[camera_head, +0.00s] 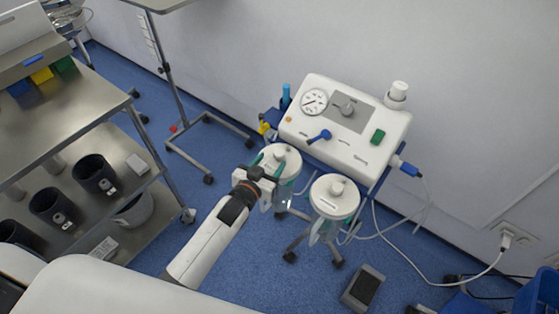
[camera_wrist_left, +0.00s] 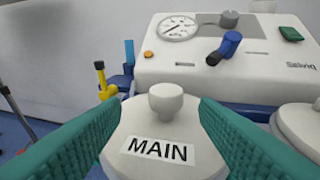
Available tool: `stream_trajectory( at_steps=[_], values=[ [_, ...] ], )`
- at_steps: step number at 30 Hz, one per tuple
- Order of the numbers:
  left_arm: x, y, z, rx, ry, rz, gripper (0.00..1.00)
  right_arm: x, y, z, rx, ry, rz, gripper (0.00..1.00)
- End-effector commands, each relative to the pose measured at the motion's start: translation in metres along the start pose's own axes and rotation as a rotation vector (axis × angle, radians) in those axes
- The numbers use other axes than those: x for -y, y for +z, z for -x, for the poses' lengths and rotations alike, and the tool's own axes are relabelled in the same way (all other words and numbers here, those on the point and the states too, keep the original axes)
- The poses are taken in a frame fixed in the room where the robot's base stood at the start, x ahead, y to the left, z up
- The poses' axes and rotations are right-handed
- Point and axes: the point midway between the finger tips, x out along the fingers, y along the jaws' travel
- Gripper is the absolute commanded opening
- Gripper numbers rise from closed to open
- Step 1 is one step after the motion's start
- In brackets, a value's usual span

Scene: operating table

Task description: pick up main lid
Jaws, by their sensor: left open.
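The main lid (camera_wrist_left: 140,163) is white and round, with a knob (camera_wrist_left: 166,101) on top and a label reading MAIN. In the left wrist view it sits low in the middle, between the two teal fingers of my left gripper (camera_wrist_left: 160,135). The fingers are open, one on each side of the lid's knob, with a gap to it. In the head view the lid (camera_head: 283,157) covers the left canister, and my left gripper (camera_head: 264,174) is at its front left side, partly hiding it. My right gripper is not in view.
A second canister with a white lid (camera_head: 335,194) stands just right. The white suction unit (camera_head: 345,127) with gauge and blue knob rises behind. A steel cart (camera_head: 60,120) with dark cups stands left. A foot pedal (camera_head: 363,289) and cables lie on the blue floor.

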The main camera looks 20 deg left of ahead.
Motion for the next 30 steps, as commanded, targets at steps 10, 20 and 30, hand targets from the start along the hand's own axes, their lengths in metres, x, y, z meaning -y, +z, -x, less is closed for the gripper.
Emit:
stream_trajectory(
  at_steps=[10, 20, 30],
  values=[
    [0.006, 0.004, -0.045, 0.000, 0.000, 0.000, 0.55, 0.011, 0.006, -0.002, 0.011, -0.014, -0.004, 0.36],
    [0.006, 0.004, -0.052, 0.000, -0.001, 0.001, 0.55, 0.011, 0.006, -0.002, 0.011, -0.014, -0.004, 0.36],
    [0.006, 0.004, -0.052, 0.001, -0.001, 0.000, 0.05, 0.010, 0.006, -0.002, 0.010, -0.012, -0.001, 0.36]
  ],
)
